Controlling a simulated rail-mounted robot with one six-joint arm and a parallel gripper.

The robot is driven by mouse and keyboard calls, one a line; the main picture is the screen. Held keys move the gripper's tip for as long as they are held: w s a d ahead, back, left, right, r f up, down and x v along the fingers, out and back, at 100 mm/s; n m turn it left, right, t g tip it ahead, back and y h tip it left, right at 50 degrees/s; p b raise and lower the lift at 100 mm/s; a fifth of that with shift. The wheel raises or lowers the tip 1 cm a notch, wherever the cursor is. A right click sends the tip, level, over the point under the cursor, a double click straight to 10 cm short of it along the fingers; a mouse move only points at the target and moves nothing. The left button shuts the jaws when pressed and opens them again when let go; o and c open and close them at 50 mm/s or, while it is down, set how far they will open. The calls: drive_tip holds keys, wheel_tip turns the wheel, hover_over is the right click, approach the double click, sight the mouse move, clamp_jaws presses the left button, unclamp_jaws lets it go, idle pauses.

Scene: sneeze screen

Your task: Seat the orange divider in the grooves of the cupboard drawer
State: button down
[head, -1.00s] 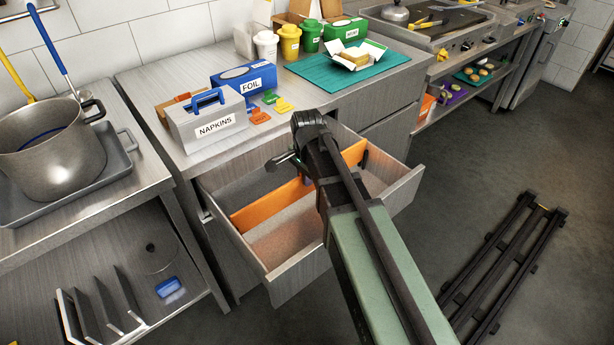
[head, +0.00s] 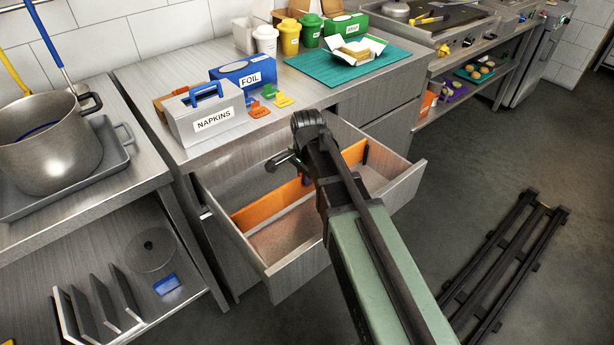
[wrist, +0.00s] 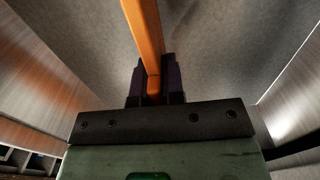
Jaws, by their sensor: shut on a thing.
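The orange divider (head: 270,209) stands on edge inside the open cupboard drawer (head: 278,280), running from its left wall toward its right wall. My gripper (wrist: 154,85) is shut on the divider's top edge, one dark finger on each side. In the head view my arm hides the divider's middle and most of the fingers. A dark upright strip (head: 366,153) shows at the divider's right end. I cannot tell whether the ends sit in grooves or whether the lower edge touches the drawer floor.
A shelf unit with a pot (head: 50,145) is at left. A dark rack (head: 505,260) lies on the floor at right.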

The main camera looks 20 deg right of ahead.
drive_tip(key=shift+f+b, duration=0.4)
drive_tip(key=shift+f, duration=0.05)
idle(0.5)
drive_tip(key=shift+r, duration=0.25)
drive_tip(key=shift+f, duration=0.4)
idle(1.1)
drive_tip(key=shift+r, duration=0.2)
drive_tip(key=shift+r, duration=0.2)
drive_tip(key=c, duration=1.1)
unclamp_jaws()
drive_tip(key=shift+c, duration=0.2)
